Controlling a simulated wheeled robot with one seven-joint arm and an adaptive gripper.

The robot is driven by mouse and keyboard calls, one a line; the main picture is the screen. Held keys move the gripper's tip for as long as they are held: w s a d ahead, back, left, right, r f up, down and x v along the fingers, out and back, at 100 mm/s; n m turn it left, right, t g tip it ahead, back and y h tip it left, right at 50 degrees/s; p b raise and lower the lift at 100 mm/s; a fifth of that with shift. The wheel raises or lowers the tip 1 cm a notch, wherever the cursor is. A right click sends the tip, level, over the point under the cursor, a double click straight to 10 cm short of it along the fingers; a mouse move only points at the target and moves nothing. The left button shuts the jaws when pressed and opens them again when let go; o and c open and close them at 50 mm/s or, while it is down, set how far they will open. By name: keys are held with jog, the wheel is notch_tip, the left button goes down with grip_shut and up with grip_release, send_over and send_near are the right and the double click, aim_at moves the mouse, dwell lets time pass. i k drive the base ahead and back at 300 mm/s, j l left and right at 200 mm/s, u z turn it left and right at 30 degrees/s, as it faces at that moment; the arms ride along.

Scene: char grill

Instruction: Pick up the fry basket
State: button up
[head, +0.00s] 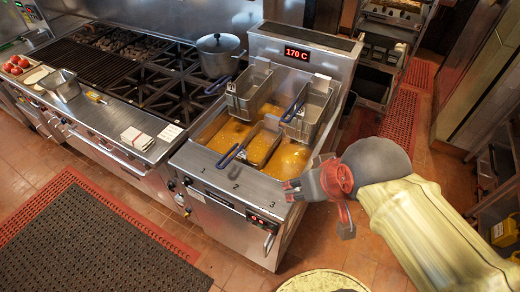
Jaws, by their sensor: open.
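Three wire fry baskets with blue handles are at the fryer (225,180). One fry basket (263,146) sits low in the golden oil, its handle pointing to the front left. A second fry basket (250,92) is raised at the back left, and a third fry basket (312,110) is raised at the back right. My gripper (289,190) is open and empty at the fryer's front right corner, to the right of and nearer than the basket in the oil. It touches no basket that I can see. Its fingers are small and partly hard to make out.
A stove with black grates (170,95) adjoins the fryer on the left, with a lidded pot (218,55) near the baskets. The fryer's back panel (300,54) reads 170 C. A red mat (400,120) lies on the floor to the right. Black matting (90,245) lies in front.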

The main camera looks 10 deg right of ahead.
aim_at(271, 124)
jog(key=k+j+u, duration=0.1)
jog(key=j+u, duration=0.3)
jog(key=j, duration=0.15)
jog(key=j+u, duration=0.4)
jog(key=j, duration=0.2)
